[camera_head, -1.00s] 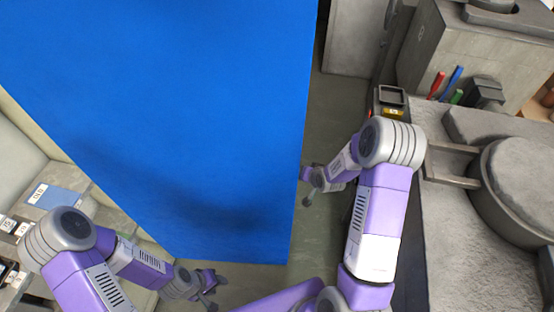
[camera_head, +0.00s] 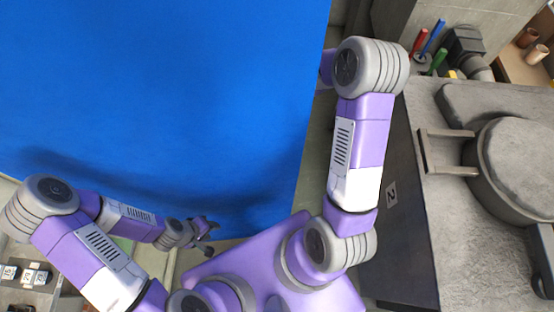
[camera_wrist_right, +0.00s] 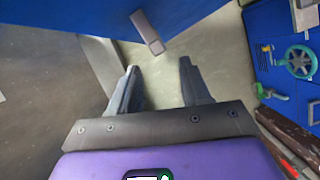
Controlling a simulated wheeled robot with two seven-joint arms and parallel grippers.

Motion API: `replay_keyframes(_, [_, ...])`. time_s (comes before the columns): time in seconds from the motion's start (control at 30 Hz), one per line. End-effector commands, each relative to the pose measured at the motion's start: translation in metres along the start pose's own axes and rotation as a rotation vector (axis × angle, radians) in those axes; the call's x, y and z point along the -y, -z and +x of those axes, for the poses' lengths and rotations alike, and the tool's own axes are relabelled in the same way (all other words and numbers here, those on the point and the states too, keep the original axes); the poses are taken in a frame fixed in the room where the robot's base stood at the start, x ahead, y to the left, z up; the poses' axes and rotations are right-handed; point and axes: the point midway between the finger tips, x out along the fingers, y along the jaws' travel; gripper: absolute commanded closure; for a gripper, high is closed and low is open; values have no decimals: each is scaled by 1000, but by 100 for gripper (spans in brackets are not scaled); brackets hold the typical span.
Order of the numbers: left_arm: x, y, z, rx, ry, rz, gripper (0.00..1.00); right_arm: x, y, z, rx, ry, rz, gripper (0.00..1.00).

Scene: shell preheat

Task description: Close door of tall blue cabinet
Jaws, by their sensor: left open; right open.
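A large flat blue panel of the tall cabinet (camera_head: 170,90) fills the upper left of the head view; I cannot tell from this view alone whether it is the door. In the right wrist view a blue panel (camera_wrist_right: 70,12) crosses the top, with a grey handle-like bar (camera_wrist_right: 148,32) at its lower edge. My right gripper (camera_wrist_right: 158,72) is open and empty, its fingers pointing toward the floor just below that bar, apart from it. In the head view it is hidden behind the blue panel and my arm. My left gripper (camera_head: 207,236) is open and empty near the panel's lower edge.
A grey counter (camera_head: 440,240) with a round lidded pot (camera_head: 515,165) stands close on the right of my right arm. Red, blue and green pens (camera_head: 432,42) stand behind it. Small labelled boxes (camera_head: 30,275) are at lower left. The wrist view shows blue furniture with a green handwheel (camera_wrist_right: 298,62).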

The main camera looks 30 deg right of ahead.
Motion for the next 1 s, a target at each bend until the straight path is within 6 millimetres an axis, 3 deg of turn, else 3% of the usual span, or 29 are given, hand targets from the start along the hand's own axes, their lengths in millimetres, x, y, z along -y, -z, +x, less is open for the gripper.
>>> replay_keyframes(0.4, [-1,0,-2,0,0,0,57,0,0,61,2,-1,0,53])
replay_keyframes(0.77, [-1,0,-3,0,0,0,57,0,1,69,-1,1,0,53])
replay_keyframes(0.8, [-1,0,-3,0,0,0,57,0,1,69,-1,1,0,54])
replay_keyframes(1.0, [-1,0,-3,0,0,0,57,0,1,69,-1,1,-1,85])
